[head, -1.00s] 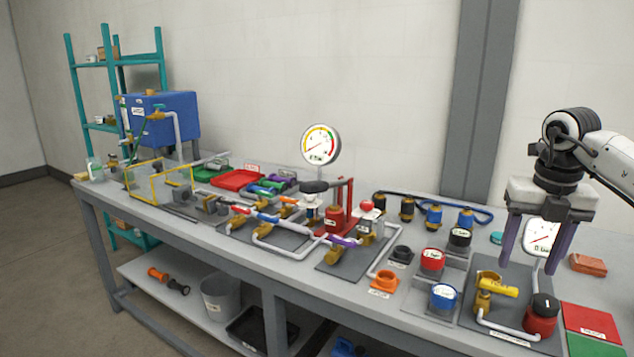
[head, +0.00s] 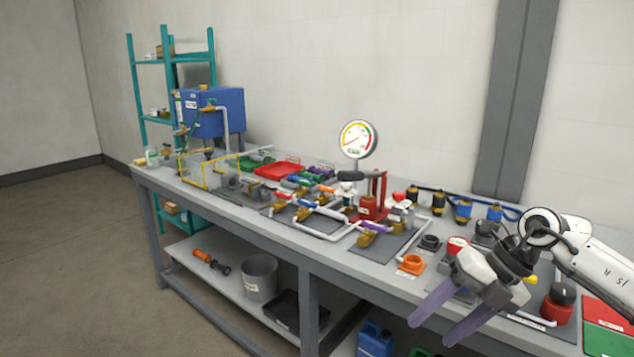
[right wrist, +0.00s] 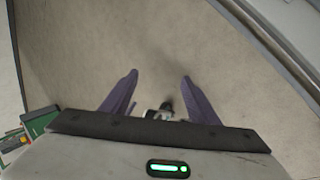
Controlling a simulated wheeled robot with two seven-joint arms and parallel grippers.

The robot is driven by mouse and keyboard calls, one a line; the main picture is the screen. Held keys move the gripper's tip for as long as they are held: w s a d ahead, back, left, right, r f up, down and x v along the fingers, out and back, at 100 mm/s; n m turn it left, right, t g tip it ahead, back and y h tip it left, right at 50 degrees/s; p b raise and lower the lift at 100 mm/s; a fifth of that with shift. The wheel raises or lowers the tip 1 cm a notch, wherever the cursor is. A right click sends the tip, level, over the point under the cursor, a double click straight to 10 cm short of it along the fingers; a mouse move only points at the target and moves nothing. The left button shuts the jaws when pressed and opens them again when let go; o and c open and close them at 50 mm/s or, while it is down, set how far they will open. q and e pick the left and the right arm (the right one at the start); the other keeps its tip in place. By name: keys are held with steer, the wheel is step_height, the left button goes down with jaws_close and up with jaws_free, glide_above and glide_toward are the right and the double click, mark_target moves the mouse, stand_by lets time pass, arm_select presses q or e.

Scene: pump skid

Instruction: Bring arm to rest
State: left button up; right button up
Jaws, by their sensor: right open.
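My right gripper (head: 432,322) comes in from the right in the head view, with its two purple fingers apart and nothing between them. It is tilted toward the lower left, over the front edge of the workbench (head: 262,228). In the right wrist view its fingers (right wrist: 159,85) are spread and empty, with bare floor beyond them. The gripper and wrist hide part of the fittings at the right end of the bench. My left gripper is in neither view.
A grey bucket (head: 259,277) stands on the lower shelf. The floor (head: 70,260) in front is clear.

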steer(key=s+a+m+t+y, duration=0.2)
steer(key=a+y, duration=0.2)
steer(key=a, duration=0.3)
steer(key=s+a+f+m+t+y, duration=0.1)
steer(key=s+a+m+y, duration=0.15)
steer(key=a, duration=0.45)
steer(key=s+a+m+t+y, duration=0.2)
steer(key=a+y, duration=0.3)
steer(key=a, duration=0.3)
steer(key=s+d+f+m+t+h, duration=0.2)
steer(key=d+f+m+t+h, duration=0.3)
steer(key=f+m, duration=0.4)
steer(key=s+d+f+m+t+h, duration=0.3)
steer(key=d+f+m+h, duration=0.35)
steer(key=m, duration=0.45)
steer(key=s+d+f+m+g+h, duration=0.2)
steer(key=s+f, duration=0.4)
steer(key=s, duration=0.1)
steer(key=s+d+f+m+g+h, duration=0.1)
steer(key=s+f+m+g, duration=0.2)
steer(key=s+f, duration=0.4)
steer(key=shift+s+d+f+h, duration=0.15)
steer(key=shift+s+d+h, duration=0.1)
steer(key=shift+d+h, duration=0.15)
steer(key=shift+m, duration=0.25)
